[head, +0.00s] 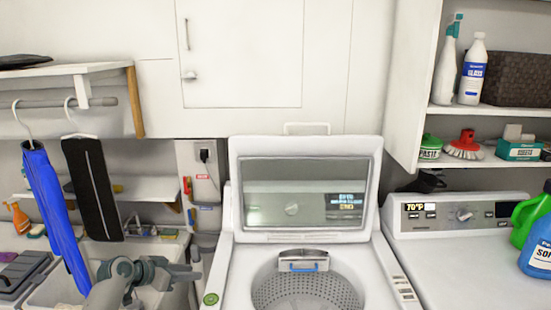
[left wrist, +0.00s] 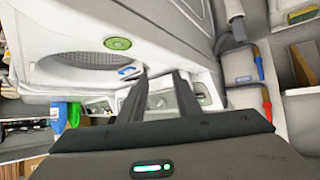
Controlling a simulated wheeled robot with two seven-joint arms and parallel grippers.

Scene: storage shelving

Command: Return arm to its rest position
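My left arm and gripper (head: 178,272) show at the lower left in the head view, in front of the sink area and just left of the open washing machine (head: 222,270). In the left wrist view the two dark fingers of my left gripper (left wrist: 161,82) stand apart with nothing between them. The washer (left wrist: 165,35) fills the upper middle of that view, with its round green button (left wrist: 118,43). My right arm and gripper are not in view.
A blue garment (head: 50,205) and a black one (head: 92,190) hang from a rod at left, close to my arm. A dryer (head: 450,255) stands at right with detergent bottles (head: 538,245). Shelves (head: 480,165) hold cleaning supplies. Space above the washer is clear.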

